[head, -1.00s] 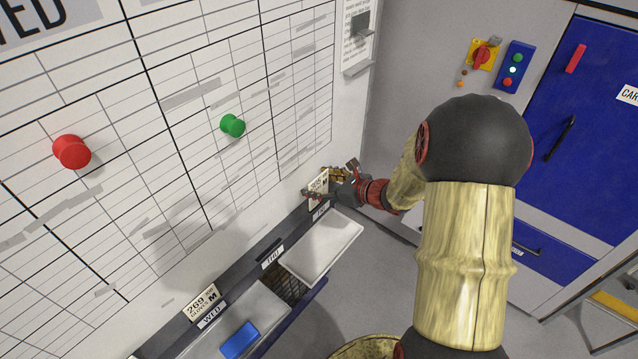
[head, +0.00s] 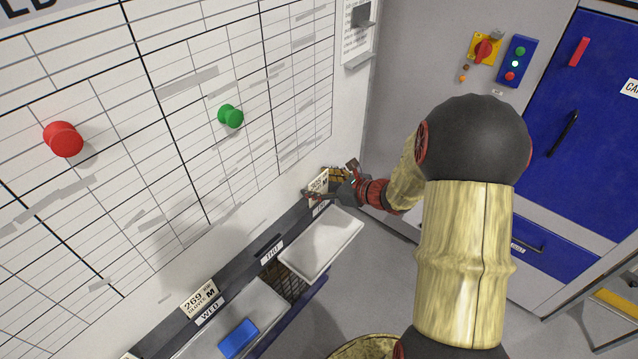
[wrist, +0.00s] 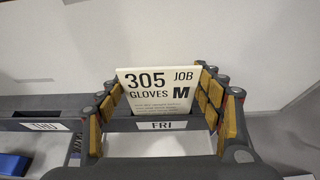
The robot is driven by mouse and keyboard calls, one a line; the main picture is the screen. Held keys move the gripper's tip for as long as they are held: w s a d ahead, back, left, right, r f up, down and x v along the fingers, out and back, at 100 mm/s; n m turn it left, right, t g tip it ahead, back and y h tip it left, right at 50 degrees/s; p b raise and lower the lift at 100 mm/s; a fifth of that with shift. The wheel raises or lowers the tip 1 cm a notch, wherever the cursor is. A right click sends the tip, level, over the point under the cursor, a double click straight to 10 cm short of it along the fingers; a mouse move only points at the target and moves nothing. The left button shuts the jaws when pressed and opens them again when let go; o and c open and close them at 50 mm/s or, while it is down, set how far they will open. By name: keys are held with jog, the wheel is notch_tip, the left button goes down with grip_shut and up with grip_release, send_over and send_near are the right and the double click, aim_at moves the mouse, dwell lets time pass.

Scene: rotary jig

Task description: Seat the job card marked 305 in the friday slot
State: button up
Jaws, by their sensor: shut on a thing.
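The job card marked 305 (wrist: 155,92) is cream with black print reading "305 JOB GLOVES M". It stands upright behind the FRI label (wrist: 162,125) in the wrist view, its lower edge hidden by the slot's front. My gripper (wrist: 158,105) has its padded fingers at the card's left and right edges and is shut on it. In the head view the card (head: 318,183) shows at the right end of the slot rail, with my gripper (head: 328,187) around it. I cannot tell whether the card touches the slot's bottom.
A card marked 269 (head: 200,298) stands in the WED slot. The THU slot (head: 271,252) shows no card. A pale tray (head: 322,243) and a blue block (head: 239,339) lie below the rail. The planning board (head: 150,150) rises just behind, with red and green pins.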

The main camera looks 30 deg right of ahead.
aim_at(319, 190)
jog(key=shift+f+b, duration=1.35)
jog(key=shift+f, duration=0.3)
jog(key=o, duration=1.8)
jog(key=shift+r, duration=0.1)
jog(key=shift+s, duration=0.1)
jog(key=v, duration=1.1)
jog(key=shift+s, duration=0.35)
jog(key=shift+d+r, duration=0.15)
